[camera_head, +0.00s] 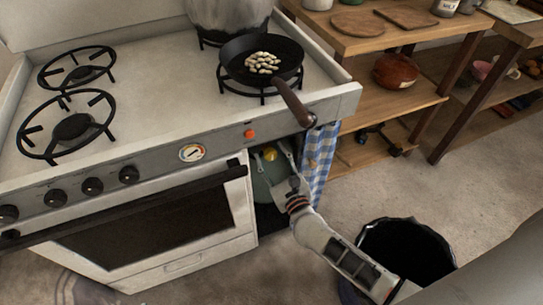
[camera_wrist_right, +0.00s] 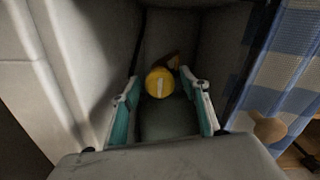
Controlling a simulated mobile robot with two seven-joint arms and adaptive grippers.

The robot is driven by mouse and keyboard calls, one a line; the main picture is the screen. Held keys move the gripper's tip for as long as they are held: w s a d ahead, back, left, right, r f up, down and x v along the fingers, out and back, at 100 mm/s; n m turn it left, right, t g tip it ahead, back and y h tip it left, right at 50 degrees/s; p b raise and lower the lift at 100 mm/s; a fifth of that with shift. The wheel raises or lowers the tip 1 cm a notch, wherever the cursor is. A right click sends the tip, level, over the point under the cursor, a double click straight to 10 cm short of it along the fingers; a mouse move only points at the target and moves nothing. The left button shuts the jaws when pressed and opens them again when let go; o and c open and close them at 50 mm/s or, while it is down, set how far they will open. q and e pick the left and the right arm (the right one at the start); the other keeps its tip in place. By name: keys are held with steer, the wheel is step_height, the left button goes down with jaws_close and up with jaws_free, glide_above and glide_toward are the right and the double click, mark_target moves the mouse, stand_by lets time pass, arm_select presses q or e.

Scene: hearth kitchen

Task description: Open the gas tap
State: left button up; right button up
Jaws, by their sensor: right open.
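The gas tap shows as a round yellow knob (camera_wrist_right: 158,83) with a pale line across it. It sits on top of a grey-green gas cylinder (camera_head: 266,190) in a recess at the right end of the stove. The yellow knob also shows in the head view (camera_head: 270,154). My right gripper (camera_wrist_right: 158,88) is open, with one finger to each side of the knob, and its fingers look apart from it. In the head view my right gripper (camera_head: 284,165) reaches into the recess from the lower right. My left gripper is not in view.
A blue checked cloth (camera_head: 319,165) hangs right beside the recess. The white stove (camera_head: 175,125) stands to the left. A pan (camera_head: 262,70) has its handle over the front edge, above my right arm. A black bin (camera_head: 408,252) stands near my forearm.

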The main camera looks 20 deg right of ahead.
steer(key=c, duration=1.1)
